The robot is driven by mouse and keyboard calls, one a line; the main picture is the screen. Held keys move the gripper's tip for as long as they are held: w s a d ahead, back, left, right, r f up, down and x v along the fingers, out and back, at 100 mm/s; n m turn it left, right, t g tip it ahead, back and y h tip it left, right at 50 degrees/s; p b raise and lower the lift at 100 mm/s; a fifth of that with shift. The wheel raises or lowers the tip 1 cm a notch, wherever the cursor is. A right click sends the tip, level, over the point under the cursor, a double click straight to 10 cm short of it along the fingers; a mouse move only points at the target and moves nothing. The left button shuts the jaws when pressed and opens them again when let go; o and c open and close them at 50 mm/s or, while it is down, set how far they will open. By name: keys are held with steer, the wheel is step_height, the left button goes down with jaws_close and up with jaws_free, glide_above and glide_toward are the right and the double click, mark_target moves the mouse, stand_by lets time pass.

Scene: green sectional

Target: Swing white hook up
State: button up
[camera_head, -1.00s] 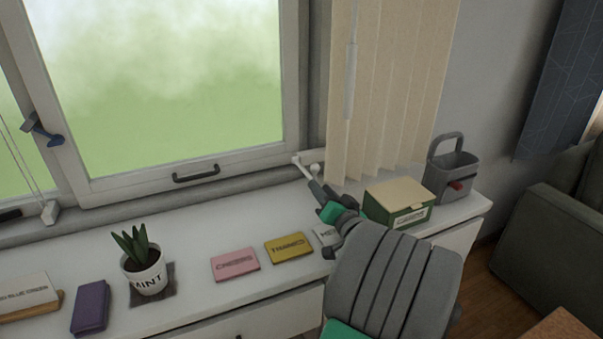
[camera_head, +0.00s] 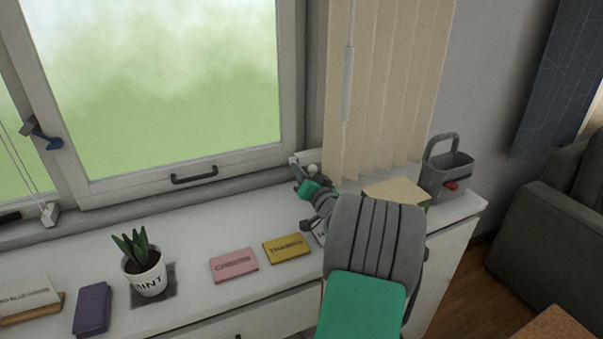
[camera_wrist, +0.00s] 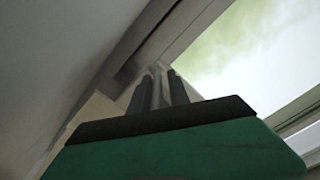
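The white hook (camera_head: 294,160) is a small pale fitting at the lower right corner of the window frame, with a rounded white knob just to its right. My gripper (camera_head: 298,182) reaches up to it from below and covers part of it. In the wrist view my gripper's two dark fingers (camera_wrist: 161,88) stand close together, with a narrow pale strip between them by the window frame. I cannot tell whether that strip is the hook held by the fingers or the frame behind.
Beige vertical blinds (camera_head: 385,90) hang just right of the hook. A green box with a cream lid (camera_head: 395,190) and a grey caddy (camera_head: 448,175) stand behind my arm. A potted plant (camera_head: 146,270), a pink book (camera_head: 233,264) and a yellow book (camera_head: 287,248) lie along the white sill.

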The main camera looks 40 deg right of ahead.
steer(key=shift+c, duration=1.4)
steer(key=shift+d+f, duration=0.1)
jaws_close()
steer(key=shift+s+f, duration=0.1)
